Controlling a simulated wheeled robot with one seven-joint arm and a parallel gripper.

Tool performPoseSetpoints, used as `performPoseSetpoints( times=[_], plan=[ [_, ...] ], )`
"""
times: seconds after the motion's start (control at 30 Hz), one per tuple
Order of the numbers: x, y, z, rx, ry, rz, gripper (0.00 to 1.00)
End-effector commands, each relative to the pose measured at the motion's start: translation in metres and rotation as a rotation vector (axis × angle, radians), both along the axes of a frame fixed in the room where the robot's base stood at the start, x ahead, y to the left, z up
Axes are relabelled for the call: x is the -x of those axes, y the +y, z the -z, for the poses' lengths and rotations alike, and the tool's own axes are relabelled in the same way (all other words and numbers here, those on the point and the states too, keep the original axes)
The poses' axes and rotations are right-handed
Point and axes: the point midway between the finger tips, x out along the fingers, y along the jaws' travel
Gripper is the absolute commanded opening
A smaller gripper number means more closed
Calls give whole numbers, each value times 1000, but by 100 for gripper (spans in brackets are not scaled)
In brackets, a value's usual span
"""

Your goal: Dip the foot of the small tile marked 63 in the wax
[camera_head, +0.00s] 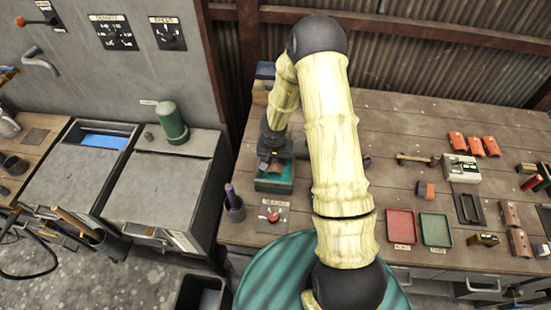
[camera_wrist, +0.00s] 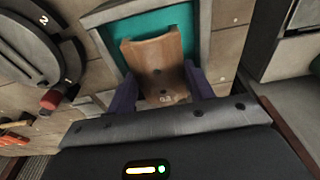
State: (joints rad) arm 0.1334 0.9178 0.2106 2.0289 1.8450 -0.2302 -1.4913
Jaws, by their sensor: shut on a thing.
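A curved brown tile (camera_wrist: 155,62) with two dark holes is held between the purple fingers of my gripper (camera_wrist: 160,92). A small pale mark near its held end looks like 63 but is blurred. In the head view the tile (camera_head: 276,167) shows just below my gripper (camera_head: 269,157). The wax (camera_wrist: 122,32) is a teal surface in a grey-rimmed square bath, and it also shows in the head view (camera_head: 272,186). The tile's far end lies over the wax in the wrist view; I cannot tell whether it touches it.
A grey dial (camera_wrist: 32,55) with numbers and a red-tipped pointer is beside the bath. A red tray (camera_head: 401,227) and a green tray (camera_head: 436,230) lie to the right on the bench. Several orange and brown tiles stand farther right. A cup with a purple handle (camera_head: 233,210) is at the left edge.

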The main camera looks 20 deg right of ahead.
Motion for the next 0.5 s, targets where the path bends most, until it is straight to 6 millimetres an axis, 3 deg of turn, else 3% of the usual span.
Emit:
performPoseSetpoints(
  times=[0.5],
  plan=[
    [0, 0, -3, 0, 0, 0, 28]
  ],
)
